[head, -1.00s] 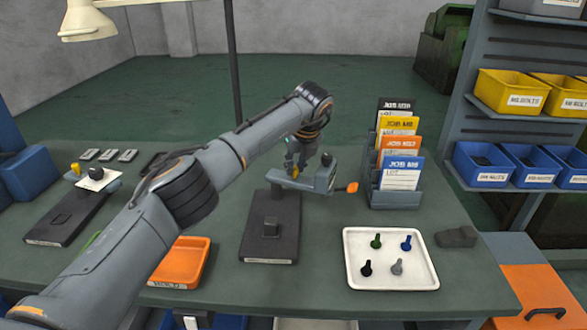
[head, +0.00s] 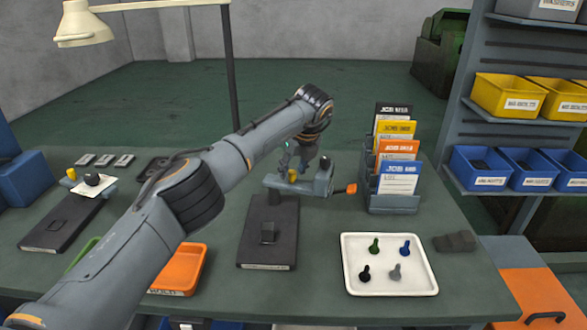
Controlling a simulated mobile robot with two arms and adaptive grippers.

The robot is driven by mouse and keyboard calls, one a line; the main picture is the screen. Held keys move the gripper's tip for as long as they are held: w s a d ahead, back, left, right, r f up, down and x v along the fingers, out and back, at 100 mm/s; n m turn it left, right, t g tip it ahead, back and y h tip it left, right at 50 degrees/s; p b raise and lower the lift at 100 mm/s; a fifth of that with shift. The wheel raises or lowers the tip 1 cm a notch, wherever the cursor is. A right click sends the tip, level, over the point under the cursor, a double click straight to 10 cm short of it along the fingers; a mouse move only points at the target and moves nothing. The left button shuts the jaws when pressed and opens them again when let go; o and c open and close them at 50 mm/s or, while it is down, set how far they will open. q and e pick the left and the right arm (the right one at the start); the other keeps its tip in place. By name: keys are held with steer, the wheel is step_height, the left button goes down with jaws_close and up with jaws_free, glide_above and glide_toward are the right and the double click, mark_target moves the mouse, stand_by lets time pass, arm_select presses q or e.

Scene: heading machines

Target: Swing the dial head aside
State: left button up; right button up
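The dial head (head: 318,183) is a grey horizontal arm with a yellow knob (head: 292,175) on top and an orange knob (head: 351,188) at its right end. It sits on a post at the back of a dark base plate (head: 257,250), crosswise over it. A small dark block (head: 268,233) stands on the plate. My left gripper (head: 291,165) points down at the yellow knob, at or just above it. The fingers are small and partly hidden by my wrist, so I cannot tell whether they touch or grip the knob. My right gripper is out of view.
A card rack (head: 393,201) stands close to the right of the orange knob. A white tray (head: 391,290) holds several coloured pins at the front right. An orange bin (head: 178,267) lies front left. A similar fixture (head: 65,222) stands at the far left. A lamp (head: 85,25) hangs behind.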

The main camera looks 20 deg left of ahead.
arm_select(q)
steer(key=v, duration=1.2)
